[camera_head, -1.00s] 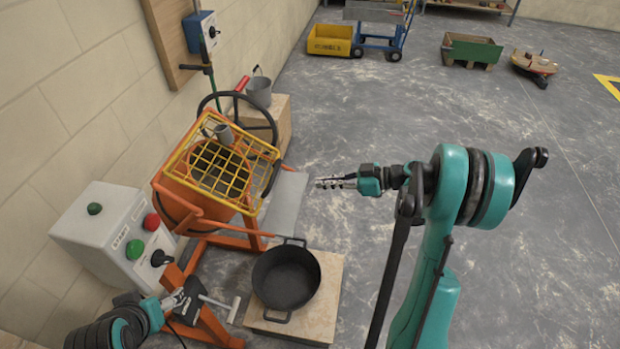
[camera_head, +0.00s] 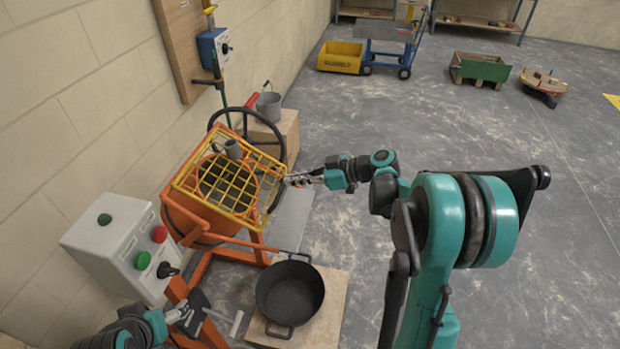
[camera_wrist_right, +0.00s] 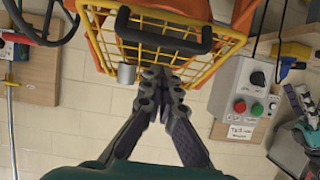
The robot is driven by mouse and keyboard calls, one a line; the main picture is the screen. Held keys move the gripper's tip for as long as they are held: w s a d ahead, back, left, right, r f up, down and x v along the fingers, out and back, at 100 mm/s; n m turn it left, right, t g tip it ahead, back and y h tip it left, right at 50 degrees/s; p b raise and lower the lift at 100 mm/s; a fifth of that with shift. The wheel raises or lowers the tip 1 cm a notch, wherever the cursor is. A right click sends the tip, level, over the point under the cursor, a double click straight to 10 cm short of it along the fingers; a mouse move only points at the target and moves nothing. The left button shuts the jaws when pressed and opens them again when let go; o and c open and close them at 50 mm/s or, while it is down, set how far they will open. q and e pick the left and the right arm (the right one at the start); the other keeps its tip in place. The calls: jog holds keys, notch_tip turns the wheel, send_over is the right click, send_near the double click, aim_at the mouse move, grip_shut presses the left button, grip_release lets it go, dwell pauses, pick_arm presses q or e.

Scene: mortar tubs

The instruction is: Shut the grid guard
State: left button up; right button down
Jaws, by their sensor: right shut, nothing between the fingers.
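The yellow grid guard (camera_head: 229,187) lies tilted over the mouth of the orange mixer drum (camera_head: 187,216). I cannot tell how much gap is left between guard and drum. A black handle (camera_wrist_right: 165,31) spans the guard in the wrist view. My right gripper (camera_head: 287,180) is shut and empty, at the guard's right edge in the head view; the wrist view shows its fingertips (camera_wrist_right: 161,76) in front of the grid. Contact cannot be told. My left gripper (camera_head: 189,314) is low at the left, near a grey T-shaped handle (camera_head: 236,324); its jaws are unclear.
A grey control box (camera_head: 119,240) with buttons stands left of the mixer. A black pot (camera_head: 290,292) sits on a board below it. A black handwheel (camera_head: 247,125) is behind.

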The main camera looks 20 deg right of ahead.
jog(key=shift+w+a+f+b, duration=0.15)
jog(key=shift+a+f+b, duration=0.05)
jog(key=shift+f, duration=0.45)
jog(key=shift+w+a+f+b, duration=0.1)
jog(key=shift+a+f+b, duration=0.1)
jog(key=shift+f, duration=0.4)
jog(key=f+b, duration=0.1)
jog(key=f, duration=0.1)
jog(key=a+f+b, duration=0.1)
jog(key=f, duration=0.1)
jog(key=w+f+b, duration=0.1)
jog(key=f+b, duration=0.1)
jog(key=shift+a, duration=0.3)
jog(key=shift+r, duration=0.2)
